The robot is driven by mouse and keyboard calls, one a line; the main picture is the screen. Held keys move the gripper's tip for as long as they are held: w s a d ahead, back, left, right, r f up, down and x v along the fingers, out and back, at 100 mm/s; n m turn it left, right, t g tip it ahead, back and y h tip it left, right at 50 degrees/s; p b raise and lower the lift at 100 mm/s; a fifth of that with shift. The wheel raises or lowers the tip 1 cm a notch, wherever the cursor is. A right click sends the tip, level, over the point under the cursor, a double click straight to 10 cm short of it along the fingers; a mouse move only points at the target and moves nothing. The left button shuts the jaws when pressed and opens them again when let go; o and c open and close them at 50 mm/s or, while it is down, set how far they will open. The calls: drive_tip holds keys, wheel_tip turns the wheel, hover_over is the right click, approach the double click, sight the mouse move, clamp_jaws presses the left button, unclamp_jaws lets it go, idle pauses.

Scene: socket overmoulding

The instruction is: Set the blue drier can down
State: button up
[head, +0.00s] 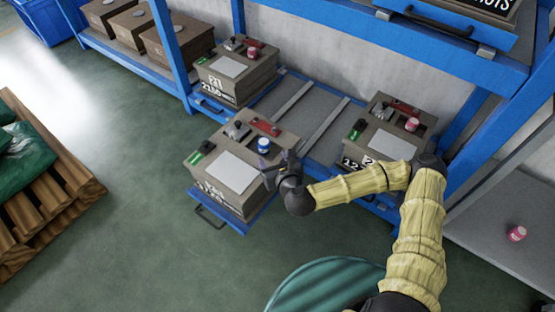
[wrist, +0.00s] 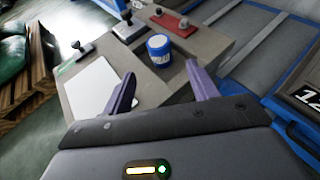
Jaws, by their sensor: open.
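The blue drier can (head: 264,145), blue with a white band, stands upright on top of the front grey-brown box (head: 222,184), near its right side. It also shows in the wrist view (wrist: 160,50), ahead of my fingers and apart from them. My gripper (head: 274,168) is beside the can on its near side. In the wrist view my gripper (wrist: 163,92) has its two purple fingers spread wide with nothing between them.
A red block (head: 266,127), a grey clamp-like part (head: 237,131) and a pale sheet (head: 234,171) lie on the same box. Similar boxes stand behind (head: 235,90) and right (head: 385,150), the right one with a pink can (head: 412,125). Blue rack posts (head: 168,50) rise nearby.

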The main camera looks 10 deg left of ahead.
drive_tip(key=v, duration=0.3)
drive_tip(key=shift+s+d+r+p, duration=0.1)
drive_tip(key=shift+p, duration=0.25)
idle(0.4)
drive_tip(key=s+d+n+g+h, duration=0.35)
drive_tip(key=d+n+g, duration=0.65)
drive_tip(key=n, duration=1.3)
drive_tip(key=s+d+r+n+h, duration=0.2)
drive_tip(key=s+d+r+n, duration=0.1)
drive_tip(key=d+r, duration=0.5)
drive_tip(key=s+d+r+n+t+h, duration=0.1)
drive_tip(key=s+d+r+n+h, duration=0.1)
drive_tip(key=d+r, duration=0.7)
drive_tip(key=shift+s+n, duration=0.6)
drive_tip(key=shift+s, duration=0.2)
drive_tip(key=shift+d+r, duration=0.15)
